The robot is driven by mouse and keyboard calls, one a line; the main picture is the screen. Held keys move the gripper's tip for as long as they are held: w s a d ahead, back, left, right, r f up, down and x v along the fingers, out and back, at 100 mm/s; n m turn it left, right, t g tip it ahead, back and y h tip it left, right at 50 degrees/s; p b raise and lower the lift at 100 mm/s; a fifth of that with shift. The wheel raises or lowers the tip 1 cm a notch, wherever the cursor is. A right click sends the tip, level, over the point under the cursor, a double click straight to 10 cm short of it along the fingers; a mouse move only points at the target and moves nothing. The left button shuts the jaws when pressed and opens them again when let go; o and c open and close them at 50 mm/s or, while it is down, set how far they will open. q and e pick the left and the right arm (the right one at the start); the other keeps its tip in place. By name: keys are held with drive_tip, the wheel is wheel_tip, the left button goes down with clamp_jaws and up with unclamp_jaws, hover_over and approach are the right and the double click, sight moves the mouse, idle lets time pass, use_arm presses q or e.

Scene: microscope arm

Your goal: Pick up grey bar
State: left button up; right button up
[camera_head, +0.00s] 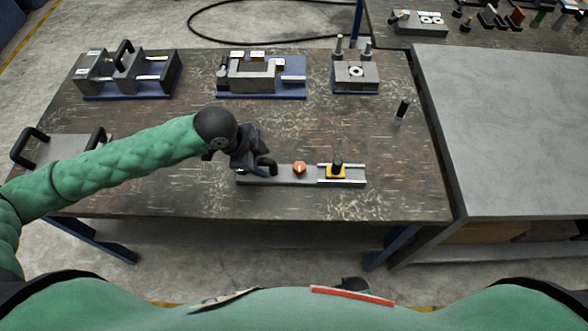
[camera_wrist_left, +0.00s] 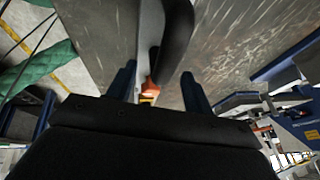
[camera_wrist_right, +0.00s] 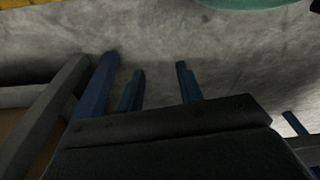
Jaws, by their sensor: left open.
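The grey bar (camera_head: 313,181) lies flat near the front edge of the dark table. It carries a black handle at its left end, an orange knob (camera_head: 299,168) in the middle and a yellow block with a black knob (camera_head: 336,170) at the right. My left gripper (camera_head: 260,166) is over the bar's left end. In the left wrist view its two fingers (camera_wrist_left: 160,88) are apart, with the black handle (camera_wrist_left: 176,45) showing between them; contact cannot be told. My right gripper (camera_wrist_right: 160,88) is open and empty, with only floor beyond its fingers in its wrist view.
Blue-based fixtures stand along the table's back: a left one (camera_head: 125,74), a middle one (camera_head: 262,75) and a right one (camera_head: 355,73). A small black-topped peg (camera_head: 402,109) stands at right. A handled plate (camera_head: 60,150) lies at left, partly behind my arm. A grey table (camera_head: 500,130) adjoins at right.

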sight(282, 175)
use_arm(q)
drive_tip(key=shift+p+x, duration=0.35)
drive_tip(key=shift+x, duration=1.05)
clamp_jaws()
use_arm(e)
drive_tip(key=shift+s+d+f, duration=0.2)
drive_tip(key=shift+d+f, duration=0.05)
drive_tip(key=shift+f, duration=0.35)
drive_tip(key=shift+s+d+f, duration=0.2)
drive_tip(key=shift+d+f, duration=0.05)
drive_tip(key=shift+f, duration=0.3)
use_arm(q)
drive_tip(key=shift+s+f, duration=0.15)
use_arm(e)
drive_tip(key=shift+a, duration=0.15)
